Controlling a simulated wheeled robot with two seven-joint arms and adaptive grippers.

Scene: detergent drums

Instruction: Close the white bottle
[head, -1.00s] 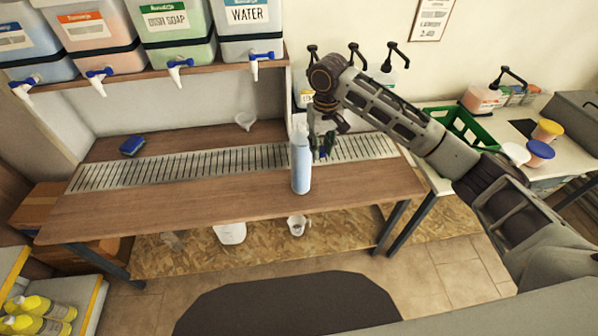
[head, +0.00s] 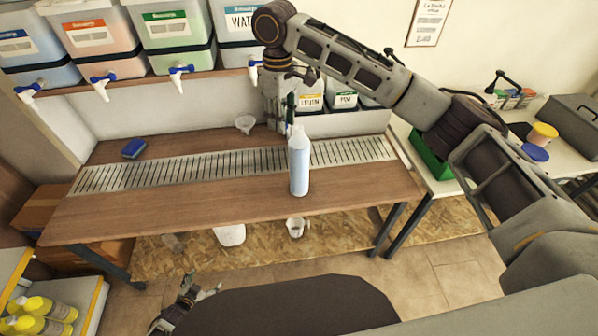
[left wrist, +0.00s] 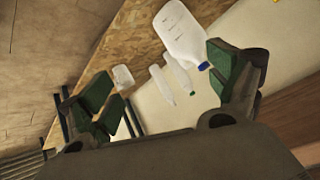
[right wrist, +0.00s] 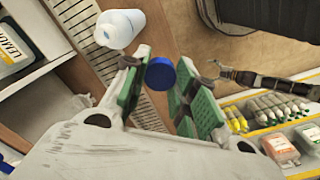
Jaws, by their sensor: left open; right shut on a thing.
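The white bottle (head: 299,165) stands upright near the middle of the table, in front of the metal grate. It also shows in the right wrist view (right wrist: 122,28), its narrow neck without a cap. My right gripper (head: 290,112) is above and just behind the bottle's top. In the right wrist view, its green-padded fingers (right wrist: 158,88) are shut on a round blue cap (right wrist: 161,74), apart from the bottle. My left gripper (head: 192,296) is low in front of the table, away from the bottle. The left wrist view shows its fingers (left wrist: 163,92) wide apart and empty.
Dispensers with taps (head: 178,75) overhang the back. A white jug (left wrist: 183,35) and smaller containers are below the table. The table's left front is clear.

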